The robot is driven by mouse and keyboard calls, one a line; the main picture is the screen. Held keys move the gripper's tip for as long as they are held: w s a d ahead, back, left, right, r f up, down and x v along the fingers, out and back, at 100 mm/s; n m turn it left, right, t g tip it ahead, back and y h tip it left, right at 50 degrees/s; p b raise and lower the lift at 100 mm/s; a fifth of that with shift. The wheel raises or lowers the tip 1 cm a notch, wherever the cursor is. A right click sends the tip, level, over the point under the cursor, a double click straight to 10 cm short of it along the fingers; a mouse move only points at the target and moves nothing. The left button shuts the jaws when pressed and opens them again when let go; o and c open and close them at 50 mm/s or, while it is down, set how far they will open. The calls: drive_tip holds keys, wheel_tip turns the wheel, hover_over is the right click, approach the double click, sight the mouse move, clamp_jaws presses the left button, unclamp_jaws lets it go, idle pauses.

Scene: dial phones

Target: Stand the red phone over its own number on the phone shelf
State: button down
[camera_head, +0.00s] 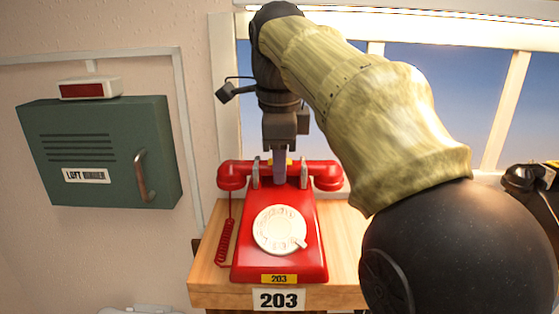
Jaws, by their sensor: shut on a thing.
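The red phone (308,250) stands upright on the wooden phone shelf (345,245), with its dial facing me. A yellow label on its front reads 203. The red handset lies across the top of the phone. My gripper (279,175) points down at the middle of the handset and is shut on the phone there. Its fingertips are partly hidden, so the exact grip is hard to see.
A green wall box (100,150) marked LOFT with a handle hangs at left, a red-and-white lamp (90,89) above it. A black phone (530,185) is at the far right. My arm covers much of the shelf to the right. A window is behind.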

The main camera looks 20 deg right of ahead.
drive_tip(key=shift+s+f+b, duration=0.1)
drive_tip(key=shift+f+b, duration=0.3)
drive_tip(key=shift+f, duration=0.35)
drive_tip(key=c, duration=1.4)
unclamp_jaws()
drive_tip(key=o, duration=0.4)
drive_tip(key=shift+s+a+r, duration=0.1)
drive_tip(key=shift+s, duration=0.25)
drive_tip(key=shift+c, duration=0.2)
drive_tip(key=shift+o, duration=0.2)
drive_tip(key=shift+s, duration=0.2)
drive_tip(key=shift+w, duration=0.4)
drive_tip(key=shift+s, duration=0.1)
drive_tip(key=shift+r, duration=0.1)
